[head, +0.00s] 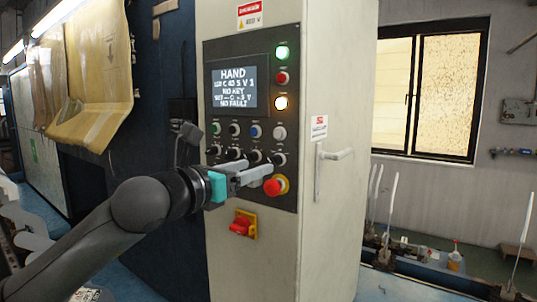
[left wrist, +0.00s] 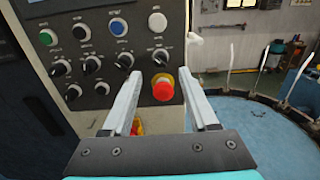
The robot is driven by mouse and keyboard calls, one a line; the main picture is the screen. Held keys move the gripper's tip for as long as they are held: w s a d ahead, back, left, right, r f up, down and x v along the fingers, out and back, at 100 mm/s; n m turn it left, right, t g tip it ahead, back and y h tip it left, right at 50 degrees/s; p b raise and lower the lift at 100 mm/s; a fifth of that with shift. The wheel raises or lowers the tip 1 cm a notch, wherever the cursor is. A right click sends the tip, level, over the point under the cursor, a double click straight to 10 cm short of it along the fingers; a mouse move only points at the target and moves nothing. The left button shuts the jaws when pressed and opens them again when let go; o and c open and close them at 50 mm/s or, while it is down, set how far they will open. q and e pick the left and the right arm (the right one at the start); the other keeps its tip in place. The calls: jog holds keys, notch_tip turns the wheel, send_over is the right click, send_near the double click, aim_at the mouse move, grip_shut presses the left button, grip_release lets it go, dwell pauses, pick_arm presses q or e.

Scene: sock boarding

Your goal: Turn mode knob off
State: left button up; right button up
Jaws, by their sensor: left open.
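The control panel (head: 252,120) on the pale cabinet carries a row of black rotary knobs with white pointers, including ones at the left (left wrist: 61,67), the middle (left wrist: 125,59) and the right (left wrist: 161,57). Their labels are too small to read, so I cannot tell which is the mode knob. The panel screen (head: 234,87) reads "HAND". My left gripper (head: 262,168) is open and empty in front of the lower panel. In the left wrist view its fingers (left wrist: 159,75) point at the panel, with the right-hand knob and the red emergency stop (left wrist: 163,88) showing between them.
Coloured push buttons (left wrist: 119,29) sit above the knobs. A red and yellow switch (head: 241,225) is lower on the cabinet. A door handle (head: 334,157) sticks out at the right. A grey cable-like part (head: 188,135) hangs left of the panel.

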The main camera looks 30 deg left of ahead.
aim_at(271, 161)
pick_arm(q)
jog(key=w+p, duration=0.1)
jog(key=w, duration=0.2)
jog(key=w+p, duration=0.1)
jog(key=w, duration=0.1)
jog(key=shift+d+r+p, duration=0.1)
jog(key=shift+d+p, duration=0.2)
jog(key=shift+d, duration=0.05)
jog(key=shift+w+d, duration=0.15)
jog(key=shift+w, duration=0.5)
grip_shut()
